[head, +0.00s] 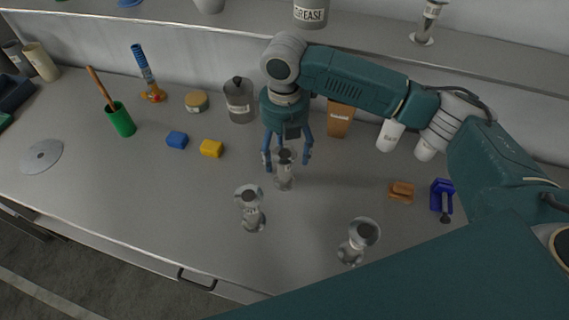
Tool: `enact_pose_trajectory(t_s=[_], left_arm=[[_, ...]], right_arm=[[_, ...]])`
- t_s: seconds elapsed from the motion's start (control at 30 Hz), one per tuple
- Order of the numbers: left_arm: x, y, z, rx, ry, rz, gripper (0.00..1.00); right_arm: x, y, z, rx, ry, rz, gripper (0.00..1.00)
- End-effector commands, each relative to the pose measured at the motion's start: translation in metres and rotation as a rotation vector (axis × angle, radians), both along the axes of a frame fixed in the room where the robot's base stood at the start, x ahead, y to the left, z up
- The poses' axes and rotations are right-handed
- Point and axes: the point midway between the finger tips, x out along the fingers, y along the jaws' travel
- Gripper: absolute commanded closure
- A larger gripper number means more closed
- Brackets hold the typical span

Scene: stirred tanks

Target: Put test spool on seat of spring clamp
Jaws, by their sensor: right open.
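Three similar silver, flanged spools stand upright on the grey bench: one spool (284,178) between my fingers, one nearer (250,212), and one to the front right (355,244). Their small labels are too small to read, so I cannot tell which is the test spool. My right gripper (287,160) points down, open, with blue fingers on either side of the first spool's top; contact cannot be made out. A blue device with a dark knob (442,194) lies at right and may be the spring clamp. My left gripper is not in view.
An orange-brown block (402,191) lies beside the blue device. Blue (177,140) and yellow (212,148) blocks, a grey canister (239,100) and a green cup (121,120) stand left. A shelf (365,33) runs behind.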

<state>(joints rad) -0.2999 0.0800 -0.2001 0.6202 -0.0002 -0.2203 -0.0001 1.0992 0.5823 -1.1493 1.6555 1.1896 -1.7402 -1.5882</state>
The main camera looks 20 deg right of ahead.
Motion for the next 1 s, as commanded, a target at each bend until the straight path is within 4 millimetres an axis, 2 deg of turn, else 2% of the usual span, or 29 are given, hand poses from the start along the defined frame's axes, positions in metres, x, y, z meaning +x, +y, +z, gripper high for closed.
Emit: enact_pose_trajectory(t_s=[0.03,0.2,0.4,0.43,0.47,0.7,1.0], left_arm=[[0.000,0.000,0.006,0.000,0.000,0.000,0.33],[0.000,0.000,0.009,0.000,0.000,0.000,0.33],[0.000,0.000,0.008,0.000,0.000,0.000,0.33],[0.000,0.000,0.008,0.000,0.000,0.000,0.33],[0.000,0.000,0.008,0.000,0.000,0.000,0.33],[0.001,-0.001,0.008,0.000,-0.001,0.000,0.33],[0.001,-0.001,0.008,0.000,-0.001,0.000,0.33]], right_arm=[[-0.001,0.000,-0.005,-0.001,0.004,0.000,0.31],[0.000,0.000,-0.020,0.000,0.000,0.001,0.31],[0.000,0.000,-0.022,0.000,0.000,0.001,0.31],[0.000,0.000,-0.022,0.000,0.000,0.001,0.33],[0.000,0.000,-0.022,0.001,-0.001,0.001,0.39],[0.000,0.000,-0.021,-0.001,-0.001,0.001,0.86],[0.000,0.000,-0.021,0.000,-0.001,0.000,0.87]])
